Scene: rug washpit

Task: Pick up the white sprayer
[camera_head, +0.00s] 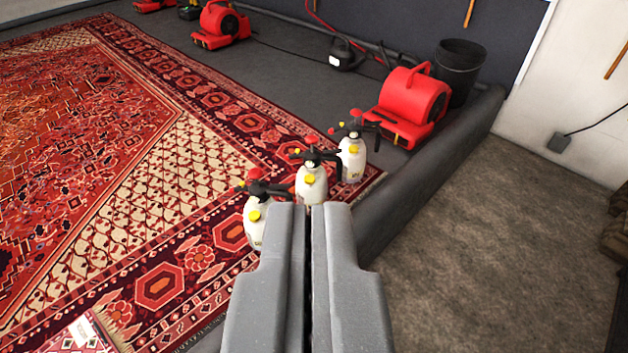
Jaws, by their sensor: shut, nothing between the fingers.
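Three white sprayers with black and red heads and yellow dots stand upright in a slanting row near the rug's right corner. The nearest sprayer (254,222) is at the left, its lower right part hidden by my gripper. The middle sprayer (311,186) stands just beyond my fingertips in the picture, its base partly hidden. The farthest sprayer (352,160) is at the right and shows almost whole. My gripper (310,207) points away from the camera toward them, its two grey fingers close together with nothing held. I cannot tell whether the fingertips touch a sprayer.
A patterned red rug (100,130) covers the left. A red blower (411,106) and a black bin (459,72) stand behind the sprayers, with another red blower (221,24) farther left.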

